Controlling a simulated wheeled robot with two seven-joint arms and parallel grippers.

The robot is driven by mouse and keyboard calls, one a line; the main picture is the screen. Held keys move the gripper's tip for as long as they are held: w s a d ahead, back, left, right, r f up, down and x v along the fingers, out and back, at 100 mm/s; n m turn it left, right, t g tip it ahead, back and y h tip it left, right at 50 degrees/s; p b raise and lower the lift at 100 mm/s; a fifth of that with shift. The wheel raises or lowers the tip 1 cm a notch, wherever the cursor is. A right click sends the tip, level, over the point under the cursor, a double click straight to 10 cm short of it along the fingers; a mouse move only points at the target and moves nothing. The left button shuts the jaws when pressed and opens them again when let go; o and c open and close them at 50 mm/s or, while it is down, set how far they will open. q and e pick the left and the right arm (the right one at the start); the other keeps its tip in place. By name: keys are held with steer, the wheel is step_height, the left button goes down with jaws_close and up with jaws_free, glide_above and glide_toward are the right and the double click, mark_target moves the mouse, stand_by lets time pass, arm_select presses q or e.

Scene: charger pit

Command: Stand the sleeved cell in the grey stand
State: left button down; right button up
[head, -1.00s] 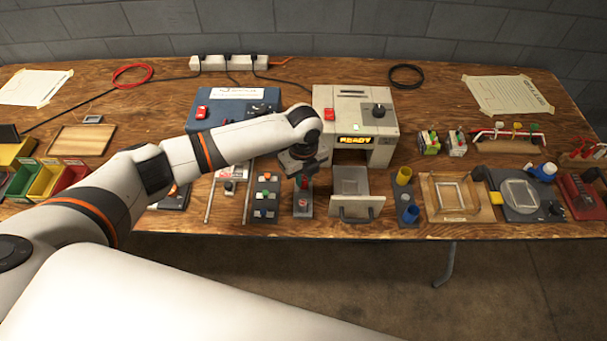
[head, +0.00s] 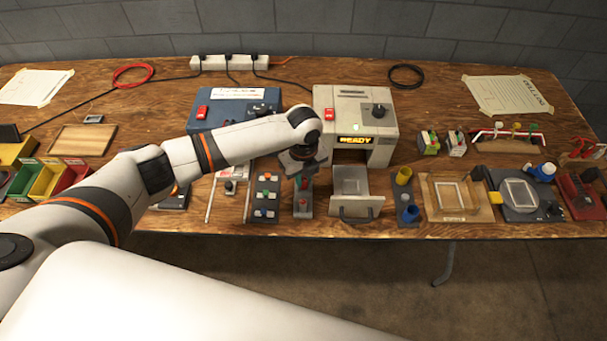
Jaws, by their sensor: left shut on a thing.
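My left gripper (head: 304,176) is above a small grey fixture (head: 302,210) with a red part on it, at the front middle of the bench. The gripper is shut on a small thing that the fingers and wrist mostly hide. I cannot make out its shape or whether it is the sleeved cell. A dark grey stand (head: 408,195) with a yellow cup (head: 404,175) and a blue cup (head: 410,213) stands to the right. I cannot tell which grey piece is the task's stand. My right gripper is not in view.
A light grey machine (head: 350,110) reading READY stands behind, with a pulled-out tray (head: 352,182) right of the gripper. A button panel (head: 266,198) lies close on the left. A wooden frame (head: 455,198) lies further right. The bench front edge is close.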

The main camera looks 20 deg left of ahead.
arm_select(q)
steer(key=shift+f, duration=0.9)
stand_by(0.7)
steer(key=c, duration=1.2)
jaws_free()
steer(key=shift+r+p, duration=3.4)
steer(key=shift+r, duration=0.15)
steer(key=shift+f, duration=0.1)
